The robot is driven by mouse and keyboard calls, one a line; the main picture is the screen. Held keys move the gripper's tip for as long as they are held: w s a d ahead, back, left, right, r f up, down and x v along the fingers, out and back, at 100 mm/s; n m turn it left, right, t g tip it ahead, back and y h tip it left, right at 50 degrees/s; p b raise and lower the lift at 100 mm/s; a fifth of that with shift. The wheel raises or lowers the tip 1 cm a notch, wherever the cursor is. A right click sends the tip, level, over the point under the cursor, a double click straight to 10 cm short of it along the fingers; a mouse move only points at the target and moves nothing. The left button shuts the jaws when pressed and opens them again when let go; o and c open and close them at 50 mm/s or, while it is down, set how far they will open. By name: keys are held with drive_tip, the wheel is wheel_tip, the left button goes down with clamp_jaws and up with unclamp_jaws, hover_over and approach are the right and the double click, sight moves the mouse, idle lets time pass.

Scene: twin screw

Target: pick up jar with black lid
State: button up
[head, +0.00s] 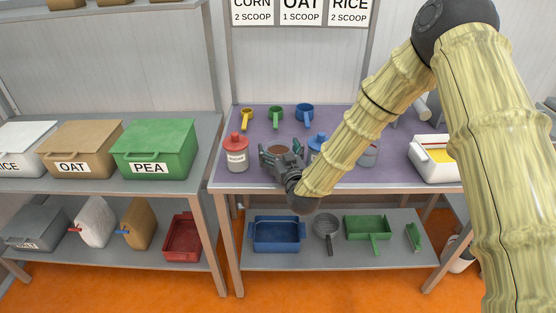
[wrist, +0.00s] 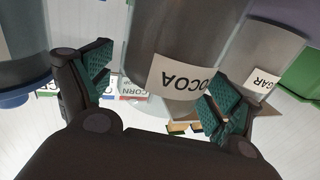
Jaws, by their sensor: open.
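A clear jar labelled COCOA (wrist: 180,45) with dark contents stands between the fingers of my gripper (wrist: 160,85) in the wrist view, which appears upside down. My gripper is open, with one finger on each side of the jar, and I cannot tell whether they touch it. In the head view my gripper (head: 282,158) is at the purple-topped bench (head: 340,180), around a brownish round top that is partly hidden by the fingers. No black lid shows clearly in either view.
A red-lidded jar (head: 236,158) stands left of my gripper, and a blue-lidded jar (head: 317,142) stands close on its right. Yellow, green and blue scoops (head: 276,115) lie behind. A white tray (head: 432,170) is at the right, and a green PEA bin (head: 155,150) at the left.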

drive_tip(key=shift+w, duration=0.1)
drive_tip(key=c, duration=1.2)
drive_tip(key=shift+r, duration=0.1)
